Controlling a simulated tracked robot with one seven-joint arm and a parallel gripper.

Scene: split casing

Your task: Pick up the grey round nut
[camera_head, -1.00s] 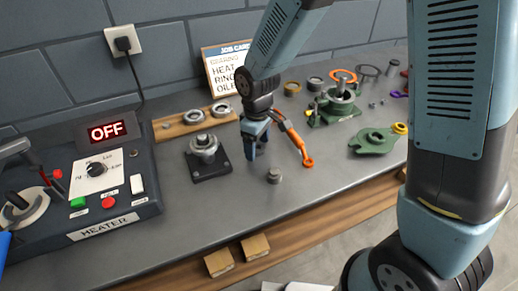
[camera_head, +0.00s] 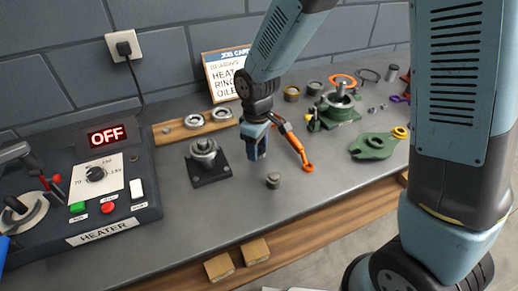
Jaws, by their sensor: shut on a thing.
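My gripper (camera_head: 254,152) points down over the middle of the bench, its fingers shut. The thing between the fingers is mostly hidden by them; I take it to be the grey round nut, but its shape cannot be made out. A small grey nut-like piece (camera_head: 273,181) stands on the bench nearer to me, just right of and apart from my gripper.
A black block with a metal shaft (camera_head: 205,156) is to the left, and the heater (camera_head: 100,235) reading OFF stands further left. A wooden rack with rings (camera_head: 181,134) and job card (camera_head: 222,88) are behind. Green castings (camera_head: 374,146) stand right. Bare bench lies in front.

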